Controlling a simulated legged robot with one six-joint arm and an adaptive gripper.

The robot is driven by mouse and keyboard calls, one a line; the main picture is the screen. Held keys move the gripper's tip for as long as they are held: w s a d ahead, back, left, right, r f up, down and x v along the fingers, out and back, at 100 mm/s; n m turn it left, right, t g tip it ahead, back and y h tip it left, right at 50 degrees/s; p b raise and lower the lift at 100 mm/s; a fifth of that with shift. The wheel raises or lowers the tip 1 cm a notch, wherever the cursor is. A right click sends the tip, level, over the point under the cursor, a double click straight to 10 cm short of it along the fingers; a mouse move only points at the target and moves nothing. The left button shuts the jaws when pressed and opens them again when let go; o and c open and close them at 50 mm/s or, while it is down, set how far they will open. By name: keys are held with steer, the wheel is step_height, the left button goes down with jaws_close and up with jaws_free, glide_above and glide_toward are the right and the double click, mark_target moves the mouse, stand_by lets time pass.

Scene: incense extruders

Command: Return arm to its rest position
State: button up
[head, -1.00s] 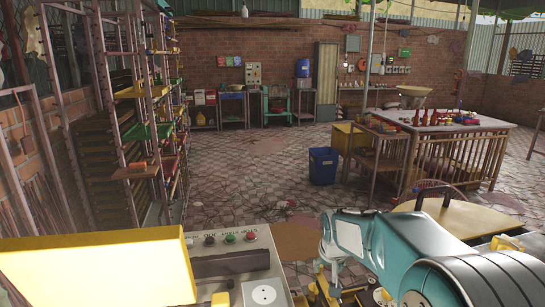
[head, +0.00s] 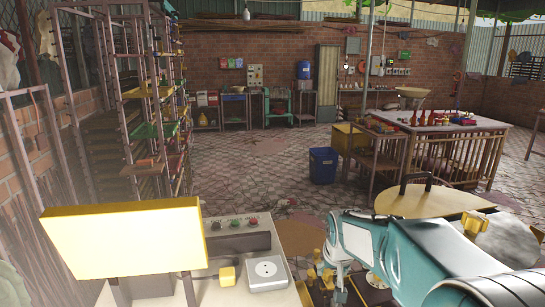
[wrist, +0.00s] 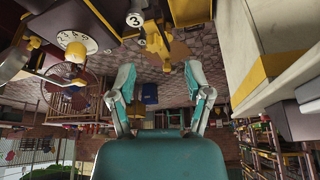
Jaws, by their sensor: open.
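My gripper (wrist: 160,80) shows in the wrist view with its two grey-and-teal fingers spread apart and nothing between them. In the head view my teal arm reaches in from the lower right, and my gripper (head: 335,262) is at its far end, right of the control box (head: 240,240). The fingers appear close to the machinery there, but I cannot tell whether they touch it. The wrist picture looks upside down.
A yellow panel (head: 125,238) stands at the lower left. A blue bin (head: 323,165) and a work table (head: 440,125) stand farther back. Shelving (head: 150,120) lines the left. Tiled floor (head: 250,175) is open between.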

steer(key=s+r, duration=0.3)
steer(key=s, duration=1.1)
steer(key=s+r+t, duration=0.1)
steer(key=s+r, duration=0.2)
steer(key=s, duration=1.1)
steer(key=shift+d+n, duration=0.3)
steer(key=shift+d, duration=0.15)
